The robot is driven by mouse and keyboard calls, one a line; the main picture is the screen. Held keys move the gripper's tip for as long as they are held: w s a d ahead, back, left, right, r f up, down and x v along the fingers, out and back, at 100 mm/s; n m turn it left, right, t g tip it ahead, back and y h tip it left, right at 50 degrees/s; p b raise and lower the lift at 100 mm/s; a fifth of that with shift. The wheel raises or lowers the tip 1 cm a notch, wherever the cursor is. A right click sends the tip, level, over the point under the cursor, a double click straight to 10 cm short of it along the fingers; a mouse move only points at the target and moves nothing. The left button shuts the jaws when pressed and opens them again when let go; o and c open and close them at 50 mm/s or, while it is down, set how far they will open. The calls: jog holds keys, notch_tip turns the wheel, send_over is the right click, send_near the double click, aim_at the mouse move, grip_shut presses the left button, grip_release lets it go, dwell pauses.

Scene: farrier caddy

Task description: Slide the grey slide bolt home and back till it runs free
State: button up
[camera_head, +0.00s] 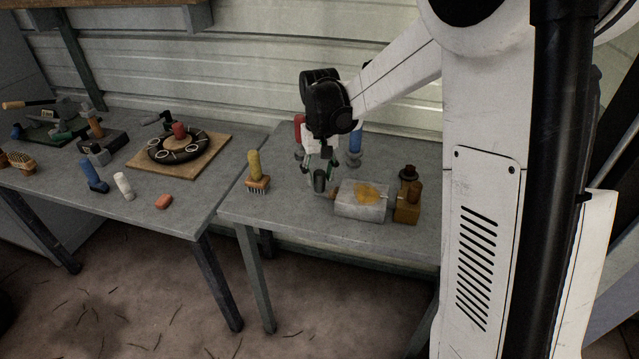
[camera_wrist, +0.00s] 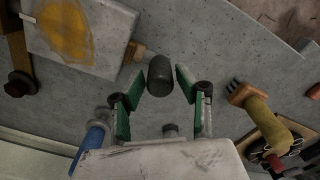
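A pale grey block (camera_head: 345,205) with an orange-yellow patch sits on the right-hand bench; it also shows in the wrist view (camera_wrist: 107,25). A short tan stub (camera_wrist: 137,51) sticks out of its side towards a dark grey cylindrical knob (camera_wrist: 160,76). The knob also shows in the head view (camera_head: 319,181). I take the block, stub and knob to be the slide bolt, but the join between stub and knob is unclear. My gripper (camera_head: 324,172) is above the bench, pointing down. In the wrist view its green-padded fingers (camera_wrist: 162,73) stand apart either side of the knob, with visible gaps.
A yellow-handled brush (camera_head: 257,172) stands left of my gripper. A blue-handled tool (camera_head: 354,144) and a red one (camera_head: 299,128) are behind it. An amber block (camera_head: 407,212) stands right of the grey block. The front left of this bench is clear.

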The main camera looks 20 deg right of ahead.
jog(key=shift+f, duration=1.35)
grip_shut()
